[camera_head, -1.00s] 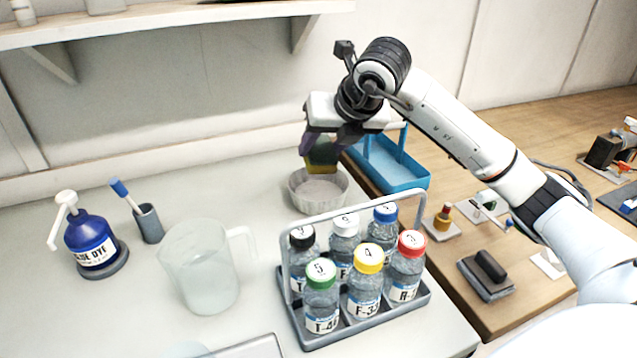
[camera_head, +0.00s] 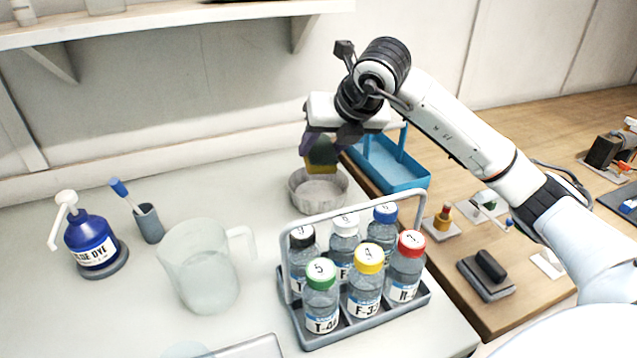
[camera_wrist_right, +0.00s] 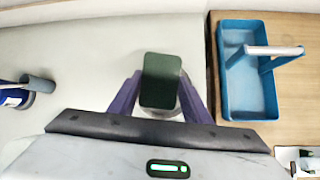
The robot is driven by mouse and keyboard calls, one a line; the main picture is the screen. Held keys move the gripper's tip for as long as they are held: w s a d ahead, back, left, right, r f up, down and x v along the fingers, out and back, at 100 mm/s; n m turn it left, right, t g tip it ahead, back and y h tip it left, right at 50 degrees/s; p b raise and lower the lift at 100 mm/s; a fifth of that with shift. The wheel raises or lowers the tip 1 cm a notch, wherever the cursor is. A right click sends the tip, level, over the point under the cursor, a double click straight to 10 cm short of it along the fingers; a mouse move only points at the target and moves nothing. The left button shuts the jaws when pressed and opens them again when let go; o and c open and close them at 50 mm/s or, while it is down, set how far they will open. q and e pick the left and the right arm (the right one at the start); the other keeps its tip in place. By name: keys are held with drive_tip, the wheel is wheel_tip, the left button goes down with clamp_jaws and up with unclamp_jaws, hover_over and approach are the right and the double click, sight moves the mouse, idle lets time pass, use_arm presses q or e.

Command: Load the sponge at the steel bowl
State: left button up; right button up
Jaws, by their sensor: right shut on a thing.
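The sponge (camera_head: 321,156), dark green with a yellow side, is held between the fingers of my right gripper (camera_head: 331,141). The right gripper is shut on it, above the steel bowl (camera_head: 318,190), a round grey bowl with a ribbed wall on the pale table. In the right wrist view the sponge (camera_wrist_right: 161,80) shows its green face between the two purple fingers (camera_wrist_right: 160,92) and hides most of the bowl. The gap between sponge and bowl is hard to judge. My left gripper is not in view.
A bottle rack (camera_head: 352,331) with several capped bottles stands in front of the bowl. A clear jug (camera_head: 205,270), a blue dye pump bottle (camera_head: 90,240) and a brush in a holder (camera_head: 149,223) are to the left. A blue caddy (camera_head: 393,166) stands right of the bowl.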

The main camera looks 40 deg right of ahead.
sight(323, 151)
idle(0.4)
drive_tip(key=shift+r+p, duration=1.4)
drive_tip(key=shift+r, duration=0.65)
